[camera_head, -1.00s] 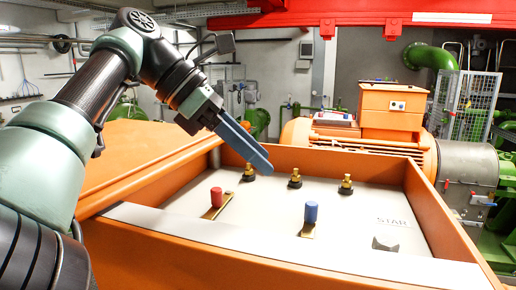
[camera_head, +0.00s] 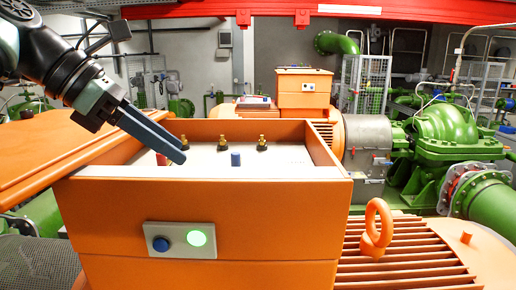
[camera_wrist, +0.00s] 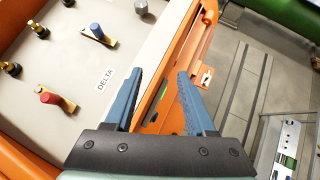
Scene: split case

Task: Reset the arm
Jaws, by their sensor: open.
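My gripper (camera_head: 177,150) has blue fingers and hangs over the left part of an open orange case (camera_head: 215,195). In the wrist view my gripper (camera_wrist: 158,75) shows its two fingers apart with nothing between them. The case's front rim shows below and between them. Inside the case, a light panel (camera_wrist: 62,65) carries a red knob (camera_wrist: 49,98) and a blue knob (camera_wrist: 97,31) on brass links, several brass terminals and a DELTA label (camera_wrist: 105,79). In the head view the red knob (camera_head: 162,159) is partly behind the fingers, and the blue knob (camera_head: 235,159) stands clear.
An orange lid (camera_head: 60,160) lies open at the left. An orange lifting eye (camera_head: 377,230) stands at the right. Green pumps (camera_head: 440,150) stand behind, and a red beam (camera_head: 280,10) crosses above.

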